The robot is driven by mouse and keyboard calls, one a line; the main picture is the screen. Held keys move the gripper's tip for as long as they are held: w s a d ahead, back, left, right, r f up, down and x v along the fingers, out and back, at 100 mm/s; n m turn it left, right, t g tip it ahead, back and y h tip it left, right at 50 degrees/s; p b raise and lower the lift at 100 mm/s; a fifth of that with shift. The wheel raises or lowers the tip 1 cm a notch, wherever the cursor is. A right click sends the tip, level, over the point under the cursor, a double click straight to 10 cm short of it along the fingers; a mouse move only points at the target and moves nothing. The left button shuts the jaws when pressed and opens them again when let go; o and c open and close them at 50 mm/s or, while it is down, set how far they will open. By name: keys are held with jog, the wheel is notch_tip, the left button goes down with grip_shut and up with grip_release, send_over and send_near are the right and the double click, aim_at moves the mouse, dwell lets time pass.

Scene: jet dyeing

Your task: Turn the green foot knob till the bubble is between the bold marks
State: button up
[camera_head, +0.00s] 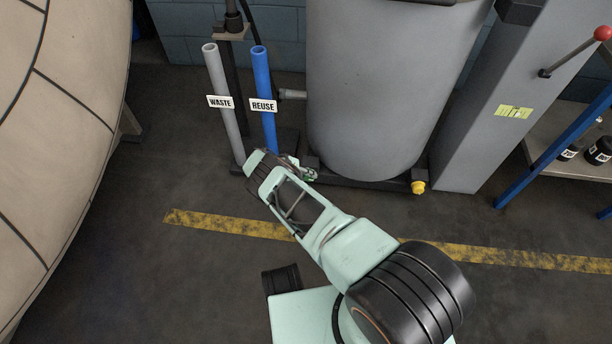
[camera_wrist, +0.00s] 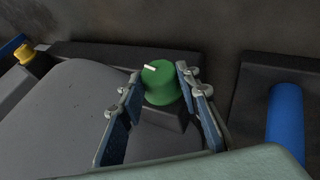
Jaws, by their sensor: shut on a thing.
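The green foot knob (camera_wrist: 160,86) has a short white pointer line on top, angled to the upper left in the wrist view. My gripper (camera_wrist: 159,80) is shut on it, one finger on each side. In the head view my gripper (camera_head: 299,165) is low at the left foot of the grey tank (camera_head: 385,90), and only a little green of the knob (camera_head: 310,175) shows. A yellow-green strip with dark marks (camera_head: 513,112), which looks like the level vial, is on the grey column right of the tank. It is too small to tell where the bubble lies.
A yellow knob (camera_head: 418,187) is at the tank's right foot. The grey WASTE pipe (camera_head: 221,110) and blue REUSE pipe (camera_head: 264,85) stand close left of my gripper. A red-tipped lever (camera_head: 602,34) is at upper right. Floor near the yellow line (camera_head: 500,256) is clear.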

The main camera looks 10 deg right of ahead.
jog(key=o, duration=1.2)
jog(key=shift+c, duration=0.2)
jog(key=v, duration=1.2)
